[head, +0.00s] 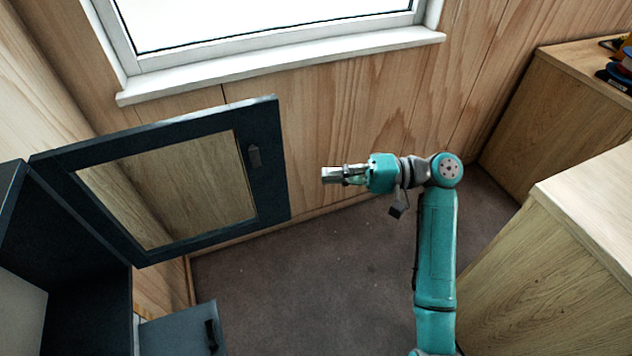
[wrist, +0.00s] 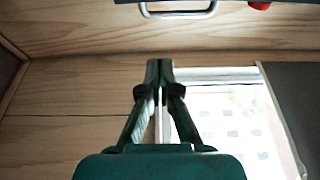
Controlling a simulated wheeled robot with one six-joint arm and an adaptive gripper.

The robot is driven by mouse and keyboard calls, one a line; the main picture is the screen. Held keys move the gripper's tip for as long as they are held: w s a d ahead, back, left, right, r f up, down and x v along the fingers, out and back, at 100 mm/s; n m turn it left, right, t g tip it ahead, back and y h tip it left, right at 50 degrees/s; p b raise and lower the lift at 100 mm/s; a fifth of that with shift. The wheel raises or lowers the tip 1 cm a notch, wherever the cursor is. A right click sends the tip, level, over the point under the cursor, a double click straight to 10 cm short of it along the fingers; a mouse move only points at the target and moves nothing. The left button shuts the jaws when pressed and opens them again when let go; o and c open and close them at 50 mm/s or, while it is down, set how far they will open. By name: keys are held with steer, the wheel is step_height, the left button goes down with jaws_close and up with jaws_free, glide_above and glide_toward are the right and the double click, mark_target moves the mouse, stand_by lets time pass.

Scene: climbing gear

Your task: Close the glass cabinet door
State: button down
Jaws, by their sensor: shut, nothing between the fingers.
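The glass cabinet door (head: 270,185) has a dark frame around a clear pane (head: 180,185). It stands wide open, swung out from the dark cabinet (head: 95,310) at the left. A small dark handle (head: 254,157) sits on the door's free side. My gripper (head: 326,174) is right of the door's free edge, apart from it in the picture, and points left. Its fingers are together and empty; they also show closed in the wrist view (wrist: 159,66).
A window with a white sill (head: 280,67) is in the wood wall behind. Wooden cabinets (head: 560,240) stand at the right. A grey lower front (head: 180,330) with a dark handle is at the bottom left. The brown floor between is clear.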

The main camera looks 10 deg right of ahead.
steer(key=s+a, duration=0.2)
steer(key=a, duration=0.6)
steer(key=shift+s, duration=0.35)
steer(key=shift+a, duration=0.1)
